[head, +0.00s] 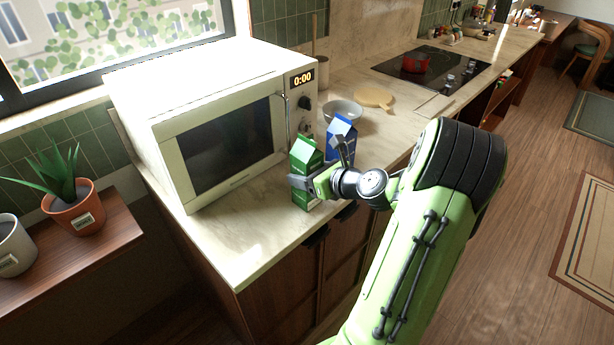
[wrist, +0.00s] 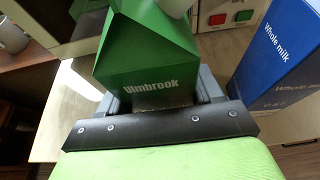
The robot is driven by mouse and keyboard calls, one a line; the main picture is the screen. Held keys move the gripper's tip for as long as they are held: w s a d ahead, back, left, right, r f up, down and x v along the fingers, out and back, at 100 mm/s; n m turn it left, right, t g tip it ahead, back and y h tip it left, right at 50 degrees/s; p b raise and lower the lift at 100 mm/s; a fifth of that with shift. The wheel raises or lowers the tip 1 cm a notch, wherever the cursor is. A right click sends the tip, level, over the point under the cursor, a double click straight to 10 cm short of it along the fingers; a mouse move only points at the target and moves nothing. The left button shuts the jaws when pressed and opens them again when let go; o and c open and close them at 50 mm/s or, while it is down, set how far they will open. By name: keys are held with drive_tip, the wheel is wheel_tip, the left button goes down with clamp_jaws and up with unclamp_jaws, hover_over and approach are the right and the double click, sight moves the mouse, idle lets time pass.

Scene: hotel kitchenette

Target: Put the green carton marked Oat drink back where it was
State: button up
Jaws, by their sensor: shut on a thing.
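A green gable-top carton (head: 304,158) stands upright at the front of the counter, before the right end of the microwave. My gripper (head: 302,183) is shut on it, one finger showing on its left side. In the wrist view the green carton (wrist: 150,55) fills the space between the fingers, and its visible face reads "Ulmbrook"; no "Oat drink" marking shows. I cannot tell whether its base touches the counter. A blue carton (head: 341,138) stands just right of it, partly behind my wrist; in the wrist view this carton (wrist: 280,65) reads "Whole milk".
A white microwave (head: 225,130) reading 0:00 stands close behind the carton. A bowl (head: 343,108), a round wooden board (head: 374,99) and a cooktop (head: 430,72) with a red pot (head: 416,61) lie farther along the counter. The counter's front left (head: 235,250) is clear.

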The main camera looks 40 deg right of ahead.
drive_tip(key=o, duration=1.3)
drive_tip(key=shift+o, duration=0.2)
drive_tip(key=shift+s+r, duration=0.2)
drive_tip(key=p+v, duration=0.2)
drive_tip(key=v, duration=0.9)
drive_tip(key=shift+s, duration=0.25)
